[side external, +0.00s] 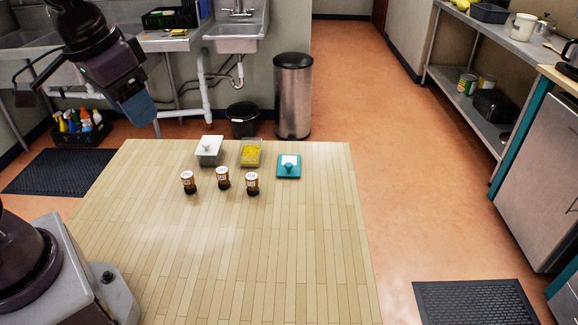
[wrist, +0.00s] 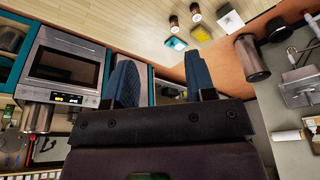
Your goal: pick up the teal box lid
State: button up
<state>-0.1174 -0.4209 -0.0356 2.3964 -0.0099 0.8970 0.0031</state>
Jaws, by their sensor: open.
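The teal box lid (side external: 289,170) lies on the wooden table near its far right corner, with a knob on top and a pale patch. It also shows in the wrist view (wrist: 176,44), small and far off. My gripper (side external: 140,108) is high at the upper left of the side view, well away from the lid. In the wrist view my gripper (wrist: 158,85) has its two blue fingers apart with nothing between them.
Left of the lid stand an open box with yellow contents (side external: 251,153) and a white-lidded box (side external: 208,149). Three small brown jars (side external: 223,178) stand in front. The table (side external: 270,260) is clear nearer the camera. A steel bin (side external: 293,95) stands behind.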

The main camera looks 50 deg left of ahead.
jog(key=w+a+f+m+g+h, duration=0.1)
jog(key=w+a+f, duration=0.1)
jog(key=w+f, duration=0.35)
jog(key=w+a+f+m+g, duration=0.1)
jog(key=w+a+f, duration=0.1)
jog(key=w, duration=0.6)
jog(key=m+t+h, duration=0.2)
jog(key=m+h, duration=0.1)
jog(key=m, duration=0.5)
send_near(289, 164)
jog(key=x, duration=0.4)
jog(key=shift+s+a+f, duration=0.1)
jog(key=shift+s, duration=0.2)
jog(key=x, duration=0.5)
jog(key=shift+w, duration=0.25)
grip_shut()
